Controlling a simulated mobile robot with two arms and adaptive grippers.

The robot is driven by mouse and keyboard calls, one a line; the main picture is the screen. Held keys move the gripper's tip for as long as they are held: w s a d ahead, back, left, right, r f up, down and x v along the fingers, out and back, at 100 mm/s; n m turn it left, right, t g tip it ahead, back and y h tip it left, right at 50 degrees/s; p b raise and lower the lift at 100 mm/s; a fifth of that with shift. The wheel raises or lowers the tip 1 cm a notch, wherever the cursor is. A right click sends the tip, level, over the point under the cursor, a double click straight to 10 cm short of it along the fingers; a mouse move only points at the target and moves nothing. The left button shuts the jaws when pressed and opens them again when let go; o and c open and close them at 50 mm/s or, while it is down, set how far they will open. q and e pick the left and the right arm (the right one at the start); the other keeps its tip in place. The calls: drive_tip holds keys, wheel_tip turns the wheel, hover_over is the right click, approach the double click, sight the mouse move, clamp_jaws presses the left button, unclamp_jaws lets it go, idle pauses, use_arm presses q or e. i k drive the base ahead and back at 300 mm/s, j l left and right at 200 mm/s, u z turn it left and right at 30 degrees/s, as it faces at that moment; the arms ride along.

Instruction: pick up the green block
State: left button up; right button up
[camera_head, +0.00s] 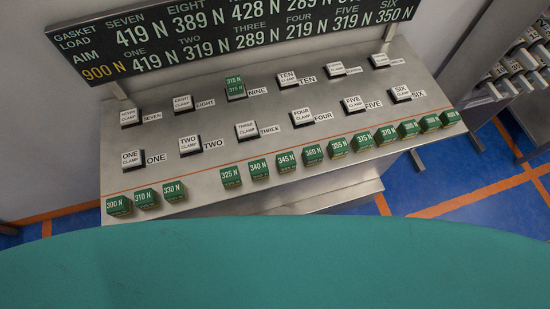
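Several green blocks with white load labels stand in a row along the front edge of a metal bench. At the left end are the 300 N block (119,206), the 310 N block (146,197) and the 330 N block (174,191). After a gap, the row continues from the 325 N block (231,176) to the last block at the right (450,118). Another green block, marked 315 N (235,87), sits apart at the pad labelled NINE. Neither gripper shows in the head view.
The grey metal bench (205,185) carries white-topped clamp pads, such as ONE (131,160) and FIVE (353,104). A dark gasket load board (220,35) stands behind. A smooth teal curved surface (270,260) fills the foreground. A rack (525,65) stands at the right.

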sight(259, 170)
drive_tip(key=l+u, duration=0.4)
drive_tip(key=l, duration=0.15)
drive_tip(key=l+u, duration=0.35)
drive_tip(key=l, duration=0.25)
drive_tip(key=k+l+u, duration=0.1)
drive_tip(key=l+u, duration=0.3)
drive_tip(key=l, duration=0.15)
